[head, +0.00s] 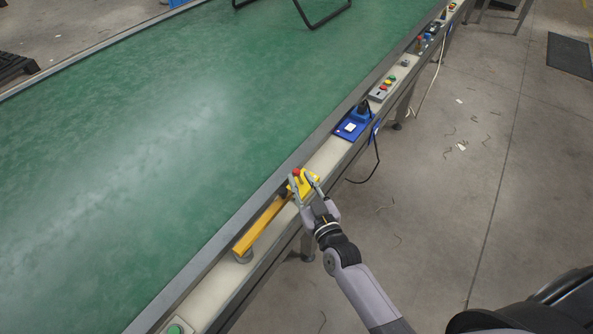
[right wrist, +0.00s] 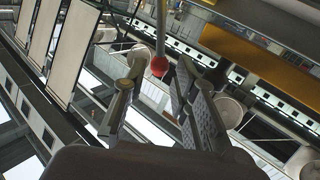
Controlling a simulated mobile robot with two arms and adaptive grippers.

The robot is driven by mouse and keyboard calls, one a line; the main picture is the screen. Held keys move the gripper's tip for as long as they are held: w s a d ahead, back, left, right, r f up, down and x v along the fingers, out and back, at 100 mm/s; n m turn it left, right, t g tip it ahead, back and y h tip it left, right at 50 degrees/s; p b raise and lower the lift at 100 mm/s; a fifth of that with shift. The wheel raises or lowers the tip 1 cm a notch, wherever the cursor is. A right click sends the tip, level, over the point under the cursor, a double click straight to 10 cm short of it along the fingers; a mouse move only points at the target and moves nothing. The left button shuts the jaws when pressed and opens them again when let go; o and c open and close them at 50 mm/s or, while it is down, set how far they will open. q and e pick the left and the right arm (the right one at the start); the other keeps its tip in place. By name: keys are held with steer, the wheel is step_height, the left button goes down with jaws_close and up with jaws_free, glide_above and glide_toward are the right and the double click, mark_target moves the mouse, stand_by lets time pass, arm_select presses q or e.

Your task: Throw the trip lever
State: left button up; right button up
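The trip lever shows as a red ball knob (head: 296,172) at a yellow housing (head: 304,183) on the conveyor's side rail. In the right wrist view the red knob (right wrist: 159,66) sits on a thin metal rod. My right gripper (head: 301,177) is at the housing, its fingers apart on either side of the knob in the head view. In the right wrist view the gripper (right wrist: 155,85) is open, with the knob just beyond and between the fingertips; I cannot tell whether either finger touches it. My left gripper is not in view.
A yellow-orange bar (head: 262,226) runs along the rail beside the housing. A blue box (head: 351,127) with a cable and a button panel (head: 382,87) sit farther up the rail. The green conveyor belt (head: 130,140) lies left. Open concrete floor (head: 450,200) lies right.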

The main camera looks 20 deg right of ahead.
mark_target(298, 175)
steer(key=shift+w+a, duration=0.2)
steer(key=shift+w, duration=1.75)
steer(key=shift+c, duration=0.3)
jaws_close()
